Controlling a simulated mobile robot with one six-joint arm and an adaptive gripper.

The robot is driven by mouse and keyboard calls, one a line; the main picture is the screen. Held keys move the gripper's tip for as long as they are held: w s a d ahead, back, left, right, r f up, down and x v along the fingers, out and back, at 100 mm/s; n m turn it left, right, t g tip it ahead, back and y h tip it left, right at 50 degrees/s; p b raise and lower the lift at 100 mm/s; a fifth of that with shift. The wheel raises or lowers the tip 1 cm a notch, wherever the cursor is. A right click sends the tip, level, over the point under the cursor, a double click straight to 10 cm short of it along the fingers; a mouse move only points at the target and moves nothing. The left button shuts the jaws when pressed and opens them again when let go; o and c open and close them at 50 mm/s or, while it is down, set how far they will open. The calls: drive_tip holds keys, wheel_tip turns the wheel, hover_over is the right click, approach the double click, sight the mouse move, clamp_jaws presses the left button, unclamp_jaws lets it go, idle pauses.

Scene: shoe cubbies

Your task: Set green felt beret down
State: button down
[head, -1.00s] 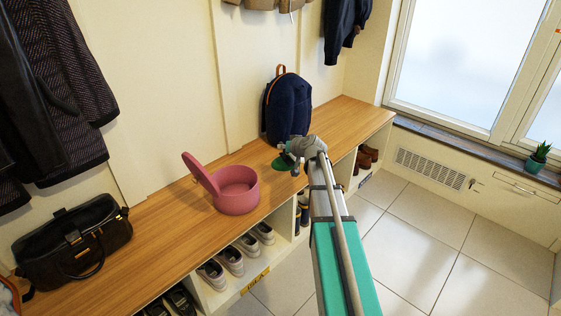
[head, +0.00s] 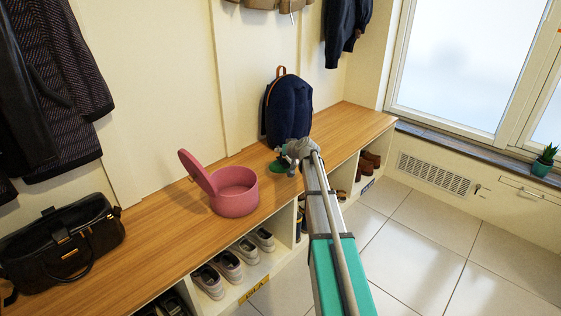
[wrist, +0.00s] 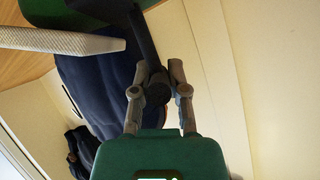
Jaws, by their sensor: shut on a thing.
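The green felt beret (head: 279,169) shows in the head view as a small flat green shape just below my gripper (head: 287,160), over the wooden bench top (head: 355,118). My gripper is shut on it and partly covers it. I cannot tell whether the beret touches the bench or hangs slightly above it. In the wrist view a dark green patch, likely the beret (wrist: 70,14), fills the top left edge beyond the gripper linkage; the grip itself is not clear there.
A navy backpack (head: 288,108) stands upright on the bench just behind my gripper. An open pink round box (head: 236,195) stands to the left, with a black handbag (head: 62,245) farther left. Shoes (head: 229,264) fill cubbies below. Bench right of the backpack is clear.

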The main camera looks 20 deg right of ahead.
sight(281, 157)
idle(0.3)
drive_tip(key=shift+w+d+f+b, duration=0.1)
drive_tip(key=shift+w+f+b, duration=0.3)
drive_tip(key=shift+f+b, duration=1.55)
drive_tip(key=shift+b, duration=0.05)
drive_tip(key=shift+f, duration=0.15)
drive_tip(key=c, duration=0.6)
unclamp_jaws()
drive_tip(key=shift+c, duration=0.2)
drive_tip(key=shift+r, duration=0.2)
drive_tip(key=p+v, duration=0.5)
drive_tip(key=v, duration=0.7)
drive_tip(key=shift+p, duration=0.35)
